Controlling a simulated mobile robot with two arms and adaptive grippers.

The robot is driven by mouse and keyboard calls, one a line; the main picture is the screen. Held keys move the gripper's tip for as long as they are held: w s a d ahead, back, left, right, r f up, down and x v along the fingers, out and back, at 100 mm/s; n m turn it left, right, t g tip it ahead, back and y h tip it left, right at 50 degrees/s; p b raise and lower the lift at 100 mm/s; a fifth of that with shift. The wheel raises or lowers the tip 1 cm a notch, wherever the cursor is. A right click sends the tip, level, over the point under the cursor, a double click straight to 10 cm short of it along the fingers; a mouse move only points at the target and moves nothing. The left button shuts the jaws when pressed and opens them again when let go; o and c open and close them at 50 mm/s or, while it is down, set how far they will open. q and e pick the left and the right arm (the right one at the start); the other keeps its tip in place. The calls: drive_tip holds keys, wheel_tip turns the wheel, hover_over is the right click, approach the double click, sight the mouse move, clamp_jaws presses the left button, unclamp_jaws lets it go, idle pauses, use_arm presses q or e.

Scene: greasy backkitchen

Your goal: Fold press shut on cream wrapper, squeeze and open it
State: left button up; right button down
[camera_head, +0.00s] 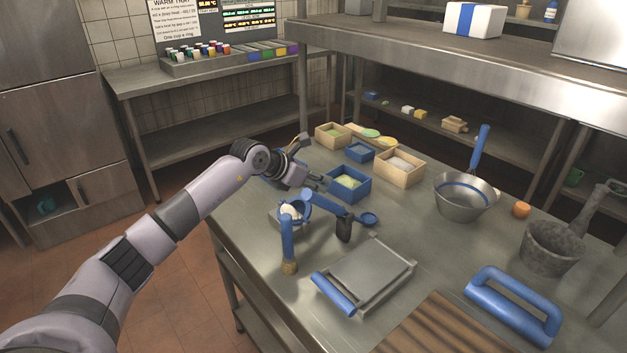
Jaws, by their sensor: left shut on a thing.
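My left gripper (319,184) reaches over the far left part of the steel table. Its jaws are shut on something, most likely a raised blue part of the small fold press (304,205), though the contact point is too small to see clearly. The press stands just below the gripper, near the table's left edge. A cream wrapper (289,210) shows as a pale patch in it, partly hidden by the blue parts. The press does not look fully shut. My right gripper is out of view.
A blue bin (367,190) and wooden bins stand behind. A steel bowl (466,204), a stone mortar (553,249) and a blue-handled tool (512,302) are right.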

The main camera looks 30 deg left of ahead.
use_arm(q)
drive_tip(key=shift+d+f+b, duration=0.1)
drive_tip(key=shift+f+b, duration=0.25)
drive_tip(key=shift+w+d+f+b, duration=0.1)
drive_tip(key=shift+w+f+b, duration=0.25)
drive_tip(key=shift+f, duration=0.2)
drive_tip(key=shift+w+d+f+b, duration=0.1)
drive_tip(key=shift+w+f+b, duration=0.1)
drive_tip(key=shift+f+b, duration=0.25)
drive_tip(key=shift+f, duration=0.15)
